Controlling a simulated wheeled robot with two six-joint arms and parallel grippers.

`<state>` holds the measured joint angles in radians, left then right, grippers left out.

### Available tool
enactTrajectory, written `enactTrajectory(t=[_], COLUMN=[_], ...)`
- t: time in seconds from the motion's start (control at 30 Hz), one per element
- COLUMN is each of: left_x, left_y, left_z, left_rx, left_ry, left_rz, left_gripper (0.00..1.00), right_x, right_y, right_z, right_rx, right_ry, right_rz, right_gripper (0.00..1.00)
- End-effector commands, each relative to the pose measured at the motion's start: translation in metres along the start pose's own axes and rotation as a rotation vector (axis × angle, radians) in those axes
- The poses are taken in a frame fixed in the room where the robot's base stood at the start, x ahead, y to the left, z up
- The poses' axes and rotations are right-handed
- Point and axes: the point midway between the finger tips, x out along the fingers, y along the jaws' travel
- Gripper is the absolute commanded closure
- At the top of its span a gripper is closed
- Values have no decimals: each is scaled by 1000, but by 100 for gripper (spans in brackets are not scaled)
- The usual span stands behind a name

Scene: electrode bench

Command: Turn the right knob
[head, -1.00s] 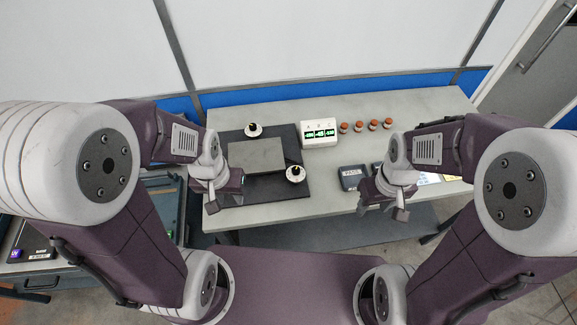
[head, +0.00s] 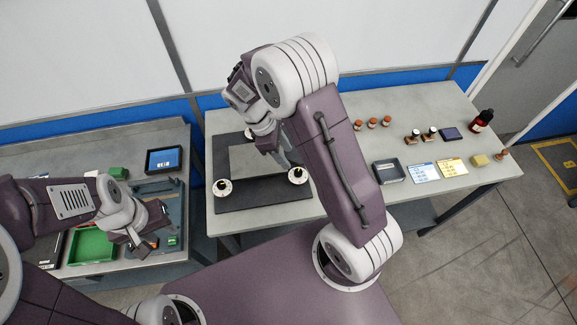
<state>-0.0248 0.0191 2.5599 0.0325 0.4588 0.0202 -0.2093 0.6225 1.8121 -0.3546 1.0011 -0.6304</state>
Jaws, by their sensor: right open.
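The right knob (head: 298,176), a white round dial with a dark centre, sits at the right front of the black mat (head: 265,201).
The green tray (head: 92,245) and a tablet (head: 164,160) are on the left bench. Brown-capped vials (head: 372,122), a dark tray (head: 388,172), cards (head: 424,173) and a dark bottle (head: 483,121) stand to the right. My right arm hides the bench middle.

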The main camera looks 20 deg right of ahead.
Motion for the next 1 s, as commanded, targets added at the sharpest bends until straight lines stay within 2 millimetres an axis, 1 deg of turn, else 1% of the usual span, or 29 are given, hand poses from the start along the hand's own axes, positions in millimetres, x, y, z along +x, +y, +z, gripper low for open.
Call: enactTrajectory(t=[0.07, 0.13, 0.4, 0.5, 0.63, 0.83, 0.87, 0.9, 0.97, 1.0], left_x=[0, -2, -8, -10, -10, -10, -10, -10, -10, -10], left_y=[0, 0, 0, 0, 0, 0, 0, 0, 0, 0], left_z=[0, 0, -1, -1, -1, -1, -1, -1, -1, -1], left_rx=[0, 0, 0, 0, 0, 0, 0, 0, 0, 0], left_ry=[0, 0, 0, 0, 0, 0, 0, 0, 0, 0], left_rz=[0, 0, 0, 0, 0, 0, 0, 0, 0, 0], left_gripper=[64, 64, 64, 64, 64, 64, 64, 64, 64, 64], right_x=[4, 13, 69, 82, 90, 91, 91, 91, 90, 90], right_y=[0, 0, -1, 0, 0, 0, 0, 0, 0, 0], right_z=[0, 1, 1, 1, 0, 0, 0, 0, 0, 0], right_rx=[2, 2, 2, 3, 3, 3, 3, 3, 3, 3], right_ry=[-1, -2, -1, -1, 1, 2, 2, 2, 2, 2], right_rz=[-2, -2, -5, -2, -1, 1, 0, 0, 0, 0], right_gripper=[53, 53, 53, 53, 53, 53, 56, 67, 84, 95])
